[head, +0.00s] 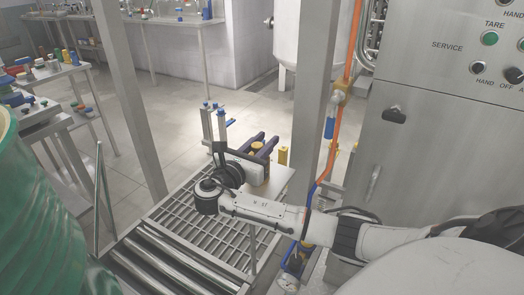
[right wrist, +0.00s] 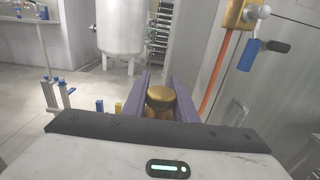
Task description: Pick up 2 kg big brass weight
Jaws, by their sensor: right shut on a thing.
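The big brass weight (head: 257,148) is a gold knobbed cylinder at the small table beyond the grated platform. My right gripper (head: 266,140) has its purple fingers on either side of the weight and is shut on it. In the right wrist view the round gold top of the weight (right wrist: 160,97) shows between the two fingers; its lower part is hidden by the wrist housing. I cannot tell whether the weight touches the table. My left gripper is not in view.
The small table (head: 273,186) is under my right wrist. A smaller yellow cylinder (head: 283,156) stands beside the gripper. Blue-capped posts (head: 221,124) stand behind. A steel post (head: 312,100) and orange hose (head: 346,105) are close on the right, and a green drum (head: 40,215) is at left.

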